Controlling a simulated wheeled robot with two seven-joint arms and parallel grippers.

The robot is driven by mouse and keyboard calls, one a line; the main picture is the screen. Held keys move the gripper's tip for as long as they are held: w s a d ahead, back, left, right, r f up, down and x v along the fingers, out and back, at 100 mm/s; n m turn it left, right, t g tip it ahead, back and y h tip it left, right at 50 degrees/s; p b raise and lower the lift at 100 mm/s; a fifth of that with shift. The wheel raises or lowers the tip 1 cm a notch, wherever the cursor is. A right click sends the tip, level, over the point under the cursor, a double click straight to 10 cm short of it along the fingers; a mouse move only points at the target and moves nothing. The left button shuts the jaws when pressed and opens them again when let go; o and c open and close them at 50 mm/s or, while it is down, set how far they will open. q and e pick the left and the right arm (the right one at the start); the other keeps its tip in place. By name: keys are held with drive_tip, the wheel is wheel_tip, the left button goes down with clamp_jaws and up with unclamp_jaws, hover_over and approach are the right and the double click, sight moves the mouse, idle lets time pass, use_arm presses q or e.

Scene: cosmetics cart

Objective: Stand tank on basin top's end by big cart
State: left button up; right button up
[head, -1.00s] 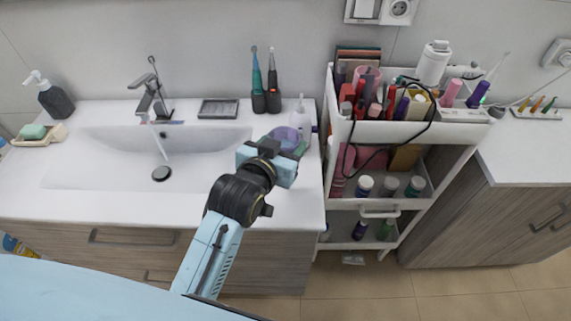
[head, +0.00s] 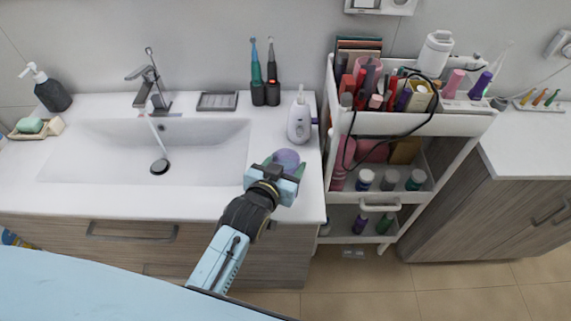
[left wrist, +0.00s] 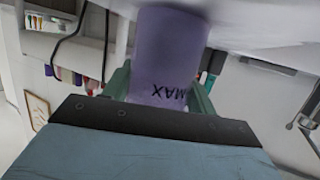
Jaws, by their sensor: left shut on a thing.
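The tank is a purple cup-like container (head: 287,157) with MAX lettering, which reads upside down in the left wrist view (left wrist: 165,55). My left gripper (head: 283,166) is shut on it, with a greenish finger on each side. It is over the right end of the white basin top (head: 306,205), the end by the big cart (head: 461,126). I cannot tell whether the tank's bottom touches the surface. A white device (head: 299,122) stands on the basin top just behind the tank. My right gripper is in neither view.
Two electric toothbrushes (head: 265,92) and a grey soap dish (head: 217,101) stand at the back of the basin top. The faucet (head: 150,85) is further left. The cart's full top tray rises close to the right. The basin top's front right corner is clear.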

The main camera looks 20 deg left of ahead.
use_arm(q)
drive_tip(key=o, duration=1.1)
drive_tip(key=shift+f, duration=0.1)
drive_tip(key=shift+r, duration=0.25)
drive_tip(key=v, duration=1.2)
